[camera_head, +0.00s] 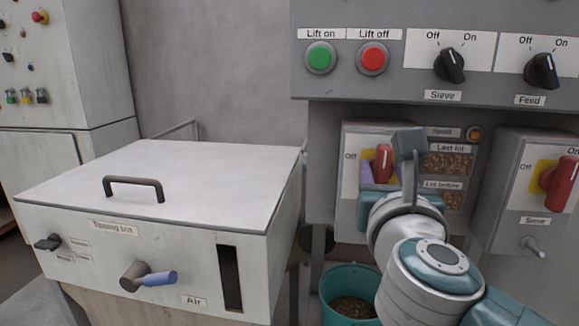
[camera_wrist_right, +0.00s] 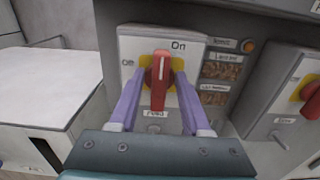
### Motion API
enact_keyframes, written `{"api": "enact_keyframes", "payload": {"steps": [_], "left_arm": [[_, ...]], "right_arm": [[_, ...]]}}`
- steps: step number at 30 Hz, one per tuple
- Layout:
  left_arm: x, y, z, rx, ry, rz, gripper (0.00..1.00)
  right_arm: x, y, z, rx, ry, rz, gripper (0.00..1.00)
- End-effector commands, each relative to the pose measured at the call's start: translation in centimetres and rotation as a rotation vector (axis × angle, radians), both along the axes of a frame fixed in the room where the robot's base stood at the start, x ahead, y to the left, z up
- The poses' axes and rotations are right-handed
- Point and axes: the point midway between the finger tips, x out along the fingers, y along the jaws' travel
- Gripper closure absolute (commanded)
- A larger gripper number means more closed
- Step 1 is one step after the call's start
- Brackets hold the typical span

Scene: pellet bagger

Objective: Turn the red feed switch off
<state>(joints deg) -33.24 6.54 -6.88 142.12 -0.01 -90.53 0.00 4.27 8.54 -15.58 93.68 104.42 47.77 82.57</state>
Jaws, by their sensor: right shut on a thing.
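The red feed switch (camera_head: 383,163) is a red rotary handle on a yellow plate, on a grey box below the main panel. In the right wrist view the red handle (camera_wrist_right: 160,80) stands about upright, its top towards the "On" label, with "Off" to its left and a "Feed" label below. My right gripper (camera_wrist_right: 154,95) has its two lilac fingers on either side of the handle, shut on it. In the head view this gripper (camera_head: 377,178) is partly hidden by my wrist. My left gripper is not in view.
A similar red sieve switch (camera_head: 562,184) is on the box to the right. Above are black selector knobs (camera_head: 541,71), a green button (camera_head: 320,56) and a red button (camera_head: 372,57). A white-lidded tipping bin (camera_head: 220,180) stands left. A teal bucket (camera_head: 338,275) is below.

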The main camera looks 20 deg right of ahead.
Motion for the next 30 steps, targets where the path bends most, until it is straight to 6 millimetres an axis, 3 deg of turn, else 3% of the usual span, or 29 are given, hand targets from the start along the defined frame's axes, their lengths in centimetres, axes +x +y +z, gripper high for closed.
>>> {"api": "enact_keyframes", "payload": {"steps": [14,30], "left_arm": [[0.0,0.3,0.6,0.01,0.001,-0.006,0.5],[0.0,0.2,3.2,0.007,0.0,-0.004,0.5]], "right_arm": [[0.0,0.1,0.2,-0.057,0.035,0.0,1.0],[0.2,0.4,0.1,-0.441,0.273,-0.001,1.0]]}}
